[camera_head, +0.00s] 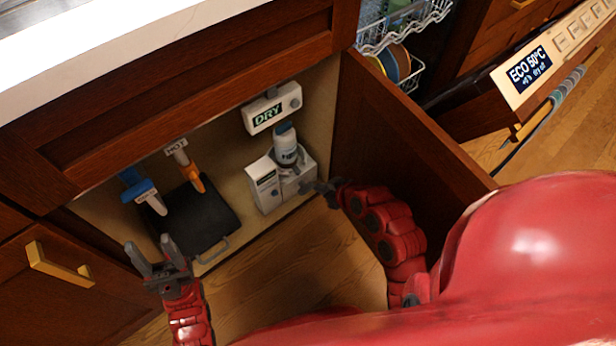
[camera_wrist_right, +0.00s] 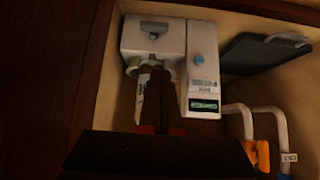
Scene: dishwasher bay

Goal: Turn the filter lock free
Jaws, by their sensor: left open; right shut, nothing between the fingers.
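The filter unit is a white box (camera_head: 268,182) inside the open cabinet, with a white-and-grey bottle-shaped filter (camera_head: 285,143) standing in it. In the right wrist view the white housing (camera_wrist_right: 155,38) shows with a grey collar (camera_wrist_right: 168,66) at its edge. I cannot tell which part is the lock, or how it is turned. My right gripper (camera_head: 308,187) is shut and empty just right of the box; its dark fingers (camera_wrist_right: 155,92) overlap the collar area in the wrist view, and contact cannot be told. My left gripper (camera_head: 150,254) is open and empty, lower left, outside the cabinet.
A "DRY" display box (camera_head: 272,108) hangs above the filter unit. A blue valve handle (camera_head: 140,189) and an orange "HOT" handle (camera_head: 192,172) are at left, by a dark tray (camera_head: 203,222). The open cabinet door (camera_head: 415,125) stands right of my right arm.

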